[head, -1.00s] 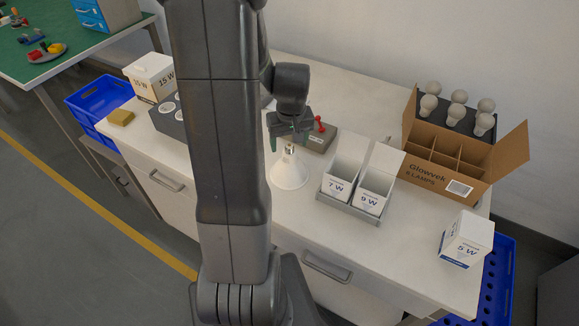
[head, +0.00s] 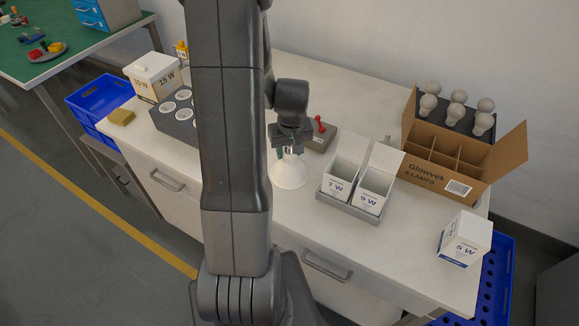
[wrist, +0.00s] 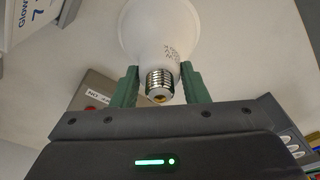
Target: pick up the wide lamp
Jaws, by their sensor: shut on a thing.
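The wide lamp is a white, cone-shaped reflector bulb (head: 289,172) with a metal screw base. In the head view it stands wide face down on the table, screw base up. My gripper (head: 288,151) comes down over it from above. In the wrist view the lamp (wrist: 160,28) lies ahead of the jaws, and the green fingers of my gripper (wrist: 157,88) are on either side of its neck by the screw base, shut on it. Whether the lamp's rim still touches the table is hard to tell.
Close to the right stand the 7 W and 9 W boxes in a grey tray (head: 348,207). Behind is a grey unit with a red lever (head: 319,127). Bare table (head: 420,240) lies in front.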

